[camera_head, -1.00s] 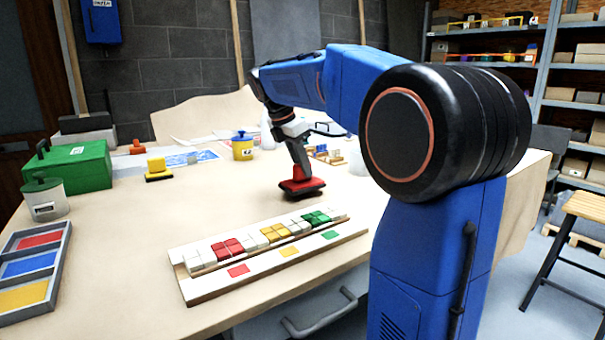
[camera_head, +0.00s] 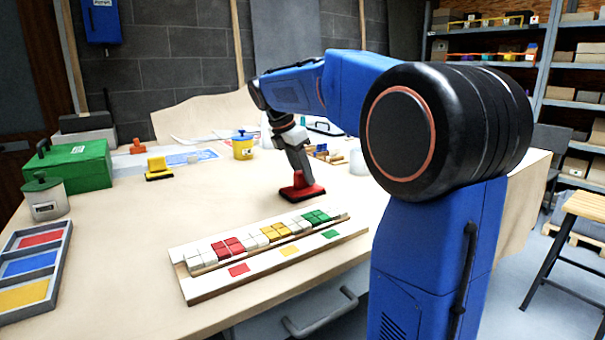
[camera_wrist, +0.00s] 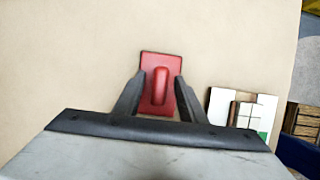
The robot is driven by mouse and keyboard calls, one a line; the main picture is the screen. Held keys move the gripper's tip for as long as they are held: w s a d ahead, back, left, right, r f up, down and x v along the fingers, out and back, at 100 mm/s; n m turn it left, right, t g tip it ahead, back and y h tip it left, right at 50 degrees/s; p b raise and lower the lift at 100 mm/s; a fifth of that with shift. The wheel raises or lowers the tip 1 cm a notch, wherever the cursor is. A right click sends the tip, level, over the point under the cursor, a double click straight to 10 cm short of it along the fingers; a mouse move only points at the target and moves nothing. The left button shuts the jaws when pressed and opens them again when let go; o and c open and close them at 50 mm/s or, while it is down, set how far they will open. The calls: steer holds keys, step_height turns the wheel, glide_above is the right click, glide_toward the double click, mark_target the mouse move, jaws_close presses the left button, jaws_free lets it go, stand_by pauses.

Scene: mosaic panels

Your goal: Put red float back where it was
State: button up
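The red float (camera_head: 302,193) is a red block on a dark base, at the middle of the bench behind the mosaic panel. In the wrist view the red float (camera_wrist: 148,60) shows from above, with a rounded handle along its middle. My gripper (camera_head: 298,177) points down over it. In the wrist view the fingers of my gripper (camera_wrist: 160,77) straddle the handle, with red plate visible between the handle and each finger. The fingers look open and apart from the handle. The contact between the float's base and the bench is hard to judge.
The mosaic panel (camera_head: 205,290) with coloured tiles lies in front of the float. A yellow float (camera_head: 158,170), a green box (camera_head: 95,165), a yellow pot (camera_head: 243,150) and a colour tray (camera_head: 62,275) stand to the left. The bench left of the float is clear.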

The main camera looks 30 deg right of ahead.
steer(key=v, duration=1.2)
stand_by(0.3)
